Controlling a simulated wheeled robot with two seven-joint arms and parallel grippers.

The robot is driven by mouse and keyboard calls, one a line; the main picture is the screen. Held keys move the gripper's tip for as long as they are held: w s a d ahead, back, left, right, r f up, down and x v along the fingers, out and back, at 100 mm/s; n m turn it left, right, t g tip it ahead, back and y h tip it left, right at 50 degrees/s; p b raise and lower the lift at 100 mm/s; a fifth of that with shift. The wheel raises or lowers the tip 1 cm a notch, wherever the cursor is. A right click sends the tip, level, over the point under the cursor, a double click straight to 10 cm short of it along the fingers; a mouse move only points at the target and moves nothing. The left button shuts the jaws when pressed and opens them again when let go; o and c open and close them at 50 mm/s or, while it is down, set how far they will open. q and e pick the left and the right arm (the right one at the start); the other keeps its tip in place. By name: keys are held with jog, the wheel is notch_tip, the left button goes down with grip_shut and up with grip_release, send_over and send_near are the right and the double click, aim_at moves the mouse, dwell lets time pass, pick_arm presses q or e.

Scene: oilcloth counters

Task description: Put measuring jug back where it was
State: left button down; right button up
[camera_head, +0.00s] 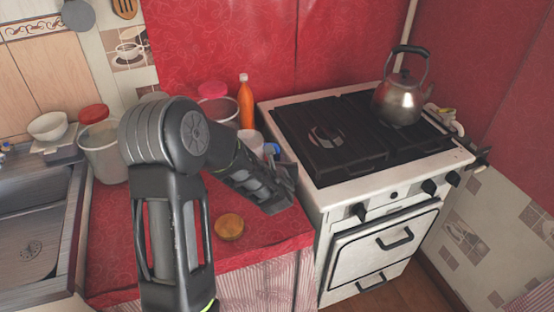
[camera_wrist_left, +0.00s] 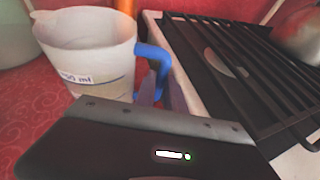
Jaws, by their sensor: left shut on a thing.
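The measuring jug (camera_wrist_left: 88,48) is a translucent white cup with a blue handle (camera_wrist_left: 152,58) and a "ml" label. In the head view the jug (camera_head: 249,142) is at the back right of the red counter, beside the stove, mostly behind my left arm. My left gripper (camera_head: 284,182) is shut on the jug's blue handle; the fingertips are largely hidden. The jug looks upright. I cannot tell whether its base touches the counter. My right gripper is not in view.
An orange bottle (camera_head: 246,103) and a pink-lidded jar (camera_head: 215,104) stand behind the jug. A red-lidded container (camera_head: 100,150) is at the left by the sink (camera_head: 35,235). A round wooden piece (camera_head: 229,227) lies near the front. The stove (camera_head: 330,200) carries a kettle (camera_head: 400,98).

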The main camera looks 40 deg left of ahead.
pick_arm(q)
jog(key=shift+f+b, duration=0.15)
jog(key=shift+b, duration=0.15)
jog(key=c, duration=1.4)
grip_release()
jog(key=shift+r+p, duration=0.3)
jog(key=shift+p, duration=0.15)
jog(key=shift+s+d, duration=0.2)
jog(key=shift+s, duration=0.05)
jog(key=b+v, duration=0.5)
jog(key=v, duration=0.6)
